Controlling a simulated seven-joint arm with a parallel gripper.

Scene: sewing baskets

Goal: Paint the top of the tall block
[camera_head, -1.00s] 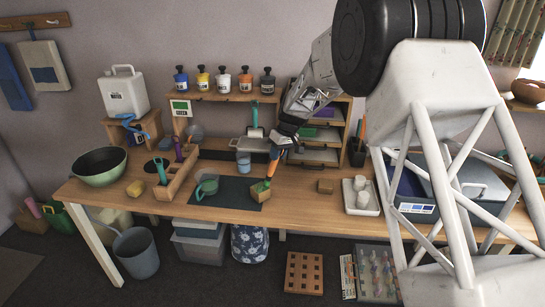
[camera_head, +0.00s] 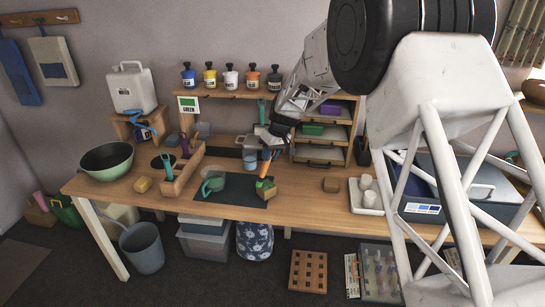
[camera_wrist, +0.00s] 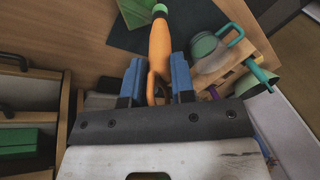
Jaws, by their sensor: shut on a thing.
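The tall block (camera_head: 267,193) stands near the front edge of the table, at the right end of the dark mat (camera_head: 233,198). It is wooden, with green on its top; its green top also shows at the upper edge of the wrist view (camera_wrist: 134,13). My gripper (camera_head: 273,141) is shut on an orange paintbrush (camera_wrist: 159,48) and holds it tip down over the block. The brush's green tip (camera_wrist: 160,11) is at or just above the block's top; I cannot tell whether it touches.
A green mug (camera_head: 213,184) and a wooden caddy (camera_head: 182,178) are to the left. A sign reading GREEN (camera_head: 188,104) hangs beside the shelf of paint bottles (camera_head: 231,78). White cups stand on a tray (camera_head: 366,205).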

